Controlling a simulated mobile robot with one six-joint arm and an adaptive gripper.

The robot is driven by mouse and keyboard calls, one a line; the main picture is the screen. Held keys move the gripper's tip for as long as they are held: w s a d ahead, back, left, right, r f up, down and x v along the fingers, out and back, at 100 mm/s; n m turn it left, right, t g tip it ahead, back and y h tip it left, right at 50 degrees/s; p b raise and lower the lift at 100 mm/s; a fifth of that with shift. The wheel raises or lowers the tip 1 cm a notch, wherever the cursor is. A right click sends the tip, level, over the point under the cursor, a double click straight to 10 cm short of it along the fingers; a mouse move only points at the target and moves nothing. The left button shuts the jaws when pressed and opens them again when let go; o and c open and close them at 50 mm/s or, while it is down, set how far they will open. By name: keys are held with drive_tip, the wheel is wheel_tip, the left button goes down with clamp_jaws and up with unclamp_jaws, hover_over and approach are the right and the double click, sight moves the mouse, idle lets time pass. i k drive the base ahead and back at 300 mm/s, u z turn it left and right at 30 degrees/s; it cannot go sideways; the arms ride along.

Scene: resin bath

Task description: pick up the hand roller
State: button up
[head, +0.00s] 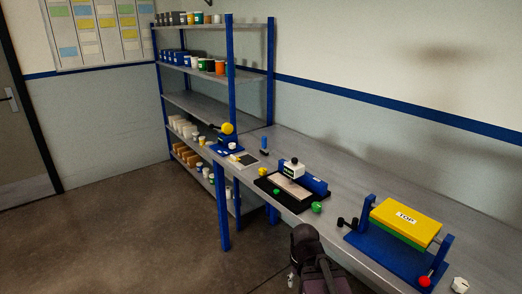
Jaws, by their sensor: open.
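I cannot single out the hand roller with certainty at this size. A small upright blue piece with a dark part (263,144) stands on the bench towards the back, near the shelf, and its shape is too small to tell. My dark arm rises at the bottom middle, in front of the bench edge. What looks like my gripper (291,281) hangs low beside it, small and partly hidden by the arm. It is open, off the bench and apart from everything on it.
The grey bench (340,180) carries a black tray (267,187) with a blue block, a green knob (317,207), and a blue stand (375,254) holding a yellow-and-green block (406,219) marked TOP. A blue shelf rack (231,90) holds several containers. Floor is free at left.

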sight(263, 149)
drive_tip(key=u, duration=0.3)
drive_tip(key=i, duration=0.85)
drive_tip(key=z, duration=0.3)
